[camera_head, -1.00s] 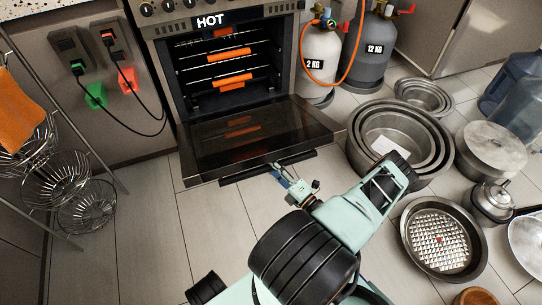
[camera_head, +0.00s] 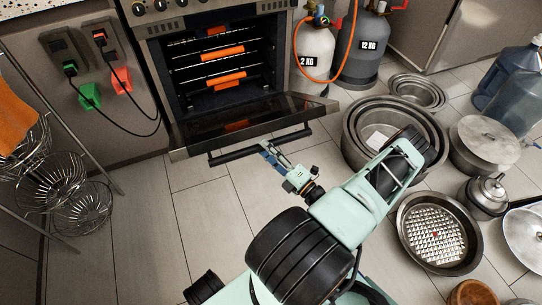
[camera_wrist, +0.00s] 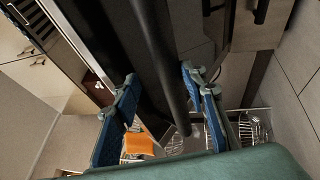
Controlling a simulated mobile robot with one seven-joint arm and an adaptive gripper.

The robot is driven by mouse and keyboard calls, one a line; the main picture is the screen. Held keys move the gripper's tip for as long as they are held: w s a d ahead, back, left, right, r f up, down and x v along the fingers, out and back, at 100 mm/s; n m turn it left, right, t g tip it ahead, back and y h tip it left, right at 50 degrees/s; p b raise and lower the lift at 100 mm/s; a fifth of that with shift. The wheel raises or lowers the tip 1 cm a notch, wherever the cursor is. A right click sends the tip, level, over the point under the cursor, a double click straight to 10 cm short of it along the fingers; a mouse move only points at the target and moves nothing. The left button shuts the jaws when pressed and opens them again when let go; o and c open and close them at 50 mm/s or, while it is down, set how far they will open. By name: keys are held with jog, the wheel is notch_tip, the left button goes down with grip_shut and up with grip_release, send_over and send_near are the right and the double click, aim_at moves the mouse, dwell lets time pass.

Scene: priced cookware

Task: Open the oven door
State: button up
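The dark bar handle (camera_head: 235,155) runs along the door's outer edge. My gripper (camera_head: 267,149) is at the right half of this handle. In the wrist view the handle bar (camera_wrist: 165,65) passes between the two blue-padded fingers of my gripper (camera_wrist: 160,112). The fingers are spread, with visible gaps beside the bar; contact is unclear.
Gas cylinders (camera_head: 314,54) stand right of the oven. Wire baskets (camera_head: 80,208) stand at left. Floor left of my arm is clear.

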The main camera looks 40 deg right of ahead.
jog(key=s+d+f, duration=0.3)
jog(key=s+f, duration=0.2)
jog(key=f, duration=0.5)
jog(key=shift+s+d+f, duration=0.15)
jog(key=shift+d+f, duration=0.05)
jog(key=shift+f, duration=0.1)
dwell(0.6)
jog(key=shift+c, duration=0.6)
